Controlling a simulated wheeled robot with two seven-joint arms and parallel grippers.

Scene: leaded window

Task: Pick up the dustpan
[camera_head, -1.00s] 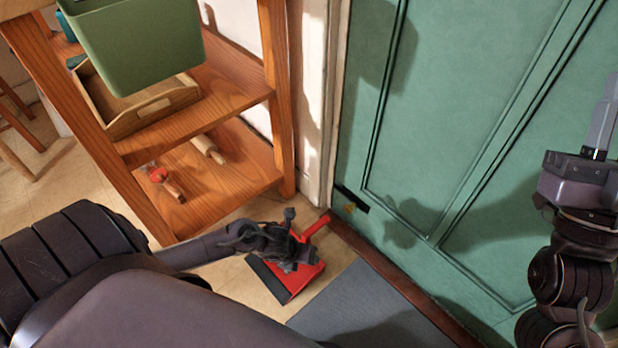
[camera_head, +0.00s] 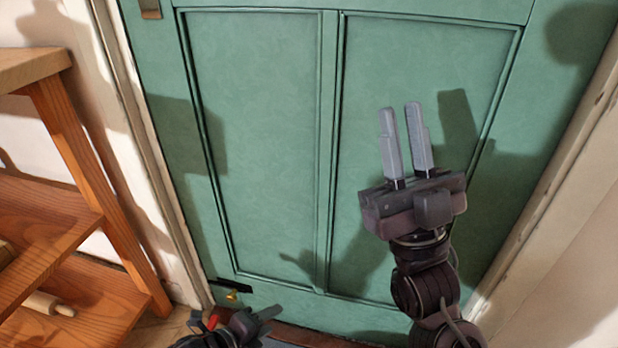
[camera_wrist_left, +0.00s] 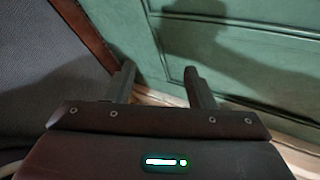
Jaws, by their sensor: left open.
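Only a small red piece of the dustpan (camera_head: 212,320) shows at the bottom of the head view, beside my left gripper (camera_head: 272,314). The rest of the dustpan is hidden by the arm or out of frame. My left gripper is low near the foot of the green door. In the left wrist view its two fingers (camera_wrist_left: 158,80) are apart, with nothing between them, and no dustpan shows there. My right gripper (camera_head: 399,108) is raised in front of the door, pointing up, with its fingers apart and empty.
The green door (camera_head: 260,140) fills the middle. A wooden shelf unit (camera_head: 70,230) with a rolling pin (camera_head: 48,304) stands at the left. A grey mat (camera_wrist_left: 40,65) and a dark red sill (camera_wrist_left: 85,35) lie near the left gripper.

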